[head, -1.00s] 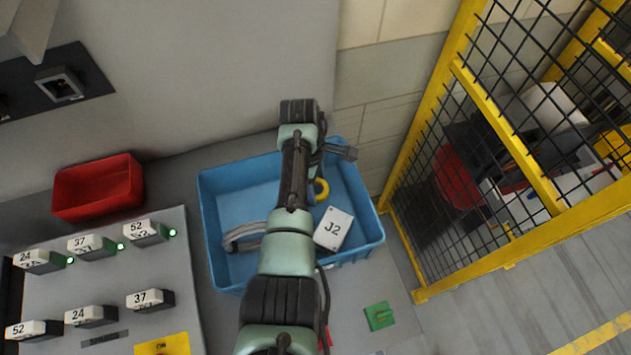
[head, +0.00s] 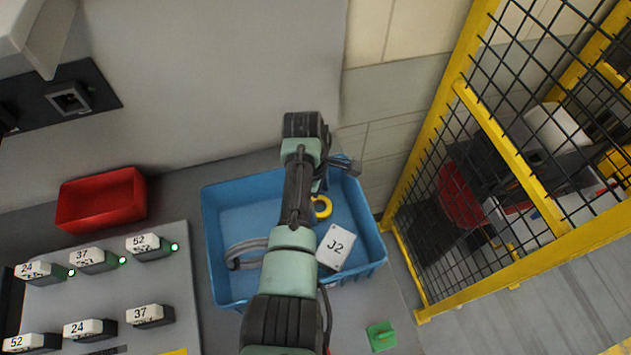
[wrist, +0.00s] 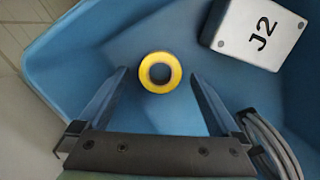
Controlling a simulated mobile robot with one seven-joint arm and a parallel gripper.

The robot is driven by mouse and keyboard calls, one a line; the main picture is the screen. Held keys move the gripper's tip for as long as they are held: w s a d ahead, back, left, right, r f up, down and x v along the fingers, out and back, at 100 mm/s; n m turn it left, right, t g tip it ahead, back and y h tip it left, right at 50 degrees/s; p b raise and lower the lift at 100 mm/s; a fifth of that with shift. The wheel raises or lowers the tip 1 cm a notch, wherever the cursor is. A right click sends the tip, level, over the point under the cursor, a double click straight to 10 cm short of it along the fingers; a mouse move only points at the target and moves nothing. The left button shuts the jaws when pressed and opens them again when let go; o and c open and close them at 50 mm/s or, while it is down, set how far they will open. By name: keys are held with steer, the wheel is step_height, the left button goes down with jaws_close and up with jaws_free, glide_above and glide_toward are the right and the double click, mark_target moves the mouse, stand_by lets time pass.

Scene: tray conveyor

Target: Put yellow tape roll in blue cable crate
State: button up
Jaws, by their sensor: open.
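The blue cable crate (head: 228,203) stands on the grey bench under my arm. The yellow tape roll (head: 321,207) lies inside it, partly hidden by my arm in the head view. In the wrist view the tape roll (wrist: 160,73) lies flat on the crate floor, apart from the crate walls. My gripper (wrist: 158,76) is open over the crate, with empty space between its fingers. The roll shows just beyond and between the fingertips, with neither finger visibly touching it.
A white J2 box (head: 335,247) and a grey cable loop (head: 243,254) also lie in the crate. A red bin (head: 101,200) stands left, behind a panel of numbered blocks. A yellow-framed mesh fence (head: 441,150) rises at right.

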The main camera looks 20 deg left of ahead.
steer(key=w+d+r+m+t+y, duration=0.1)
steer(key=w+r+m+t, duration=0.3)
steer(key=r, duration=0.9)
steer(key=w+d+r+m+t+y, duration=0.15)
steer(key=w+r+t, duration=0.35)
steer(key=r, duration=0.8)
steer(key=w+d+r+m+t, duration=0.25)
steer(key=r+m+t, duration=0.2)
steer(key=r, duration=0.95)
steer(key=s+d+r+m+t, duration=0.2)
steer(key=s+r+t, duration=0.2)
steer(key=r, duration=0.5)
steer(key=s+d+r+m+t, duration=0.2)
steer(key=s+r+t, duration=0.3)
steer(key=r, duration=0.4)
steer(key=s+d+r+m+t+h, duration=0.1)
steer(key=s+r+m+t, duration=0.3)
steer(key=s+r, duration=0.6)
steer(key=shift+s+d+r+t+b, duration=0.3)
steer(key=shift+s+d+t, duration=0.2)
steer(key=shift+s, duration=0.6)
